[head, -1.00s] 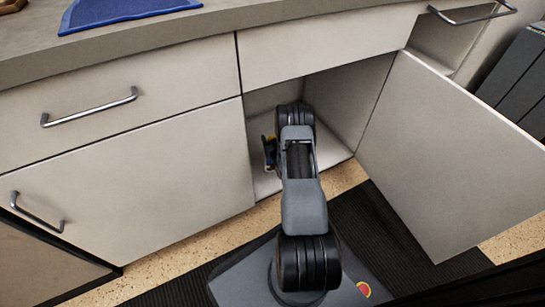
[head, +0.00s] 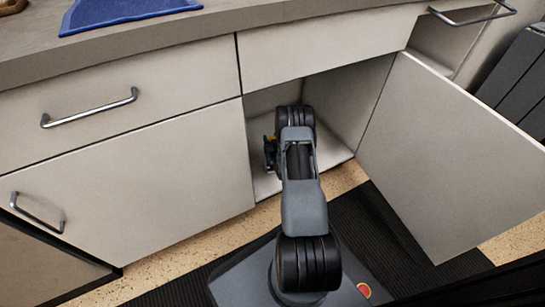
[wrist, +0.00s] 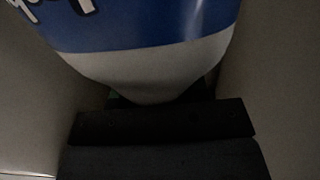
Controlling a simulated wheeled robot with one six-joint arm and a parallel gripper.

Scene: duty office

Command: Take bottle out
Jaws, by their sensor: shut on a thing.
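A bottle (wrist: 150,60), white with a blue band and white lettering, fills the upper middle of the wrist view, very close to the camera. My gripper (wrist: 165,120) shows as dark bars below it and is shut on the bottle. Much of the bottle and the fingertip contact are hidden. In the head view my arm reaches into the open cabinet (head: 338,148) under the counter. A small dark and yellow bit shows at the arm's left side there; I cannot tell what it is.
The cabinet door (head: 450,155) stands wide open on the right. A closed cabinet front (head: 140,180) borders the opening on the left, and a drawer (head: 330,42) is above it. A blue mat (head: 125,12) lies on the counter.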

